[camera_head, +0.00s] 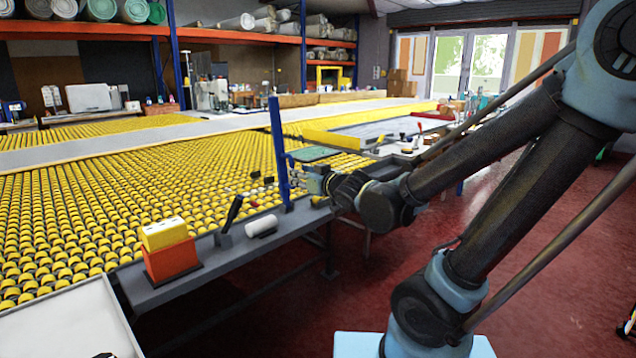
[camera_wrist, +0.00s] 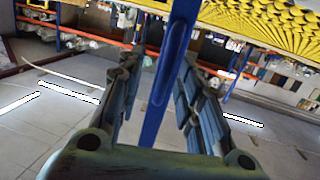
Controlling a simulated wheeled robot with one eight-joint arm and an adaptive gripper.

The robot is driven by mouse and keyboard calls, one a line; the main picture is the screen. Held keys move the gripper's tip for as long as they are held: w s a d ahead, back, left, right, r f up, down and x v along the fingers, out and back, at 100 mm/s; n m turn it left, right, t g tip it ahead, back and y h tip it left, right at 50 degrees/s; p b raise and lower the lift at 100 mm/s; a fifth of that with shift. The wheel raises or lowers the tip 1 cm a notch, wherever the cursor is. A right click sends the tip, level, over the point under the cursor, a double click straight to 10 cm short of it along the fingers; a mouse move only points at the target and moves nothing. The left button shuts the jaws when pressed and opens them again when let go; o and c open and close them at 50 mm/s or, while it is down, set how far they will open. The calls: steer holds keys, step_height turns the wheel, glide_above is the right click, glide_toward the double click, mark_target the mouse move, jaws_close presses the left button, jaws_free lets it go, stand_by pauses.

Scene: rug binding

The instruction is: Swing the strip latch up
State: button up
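A tall blue bar (camera_head: 277,140) stands upright at the far end of the grey bench; it looks like the strip latch, though no label confirms this. My gripper (camera_head: 299,172) is beside its lower part, reaching in from the right. In the wrist view the blue bar (camera_wrist: 168,85), with a long slot, passes between the two fingers of my gripper (camera_wrist: 158,68). The fingers are spread, with gaps seen on both sides of the bar. Whether a finger touches it, I cannot tell.
On the grey bench (camera_head: 200,271) stand an orange and yellow block (camera_head: 170,250), a tilted black lever (camera_head: 232,212) and a white roll (camera_head: 261,226). A yellow roller table (camera_head: 70,210) lies behind. Red floor (camera_head: 540,250) is open at right.

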steer(key=v, duration=1)
steer(key=shift+d, duration=0.5)
stand_by(0.3)
steer(key=shift+w+f, duration=0.1)
stand_by(0.3)
steer(key=w+d+f+m+g+h, duration=0.25)
steer(key=d+f+m+h, duration=0.4)
steer(key=d+f, duration=0.65)
steer(key=s+d+f+m+g+h, duration=0.1)
steer(key=s+d+f+g+h, duration=0.3)
steer(key=s+d, duration=0.7)
step_height(320, 180, down, 2)
steer(key=s+g, duration=0.2)
steer(key=g, duration=0.2)
steer(key=shift+s, duration=0.25)
steer(key=shift+m, duration=0.25)
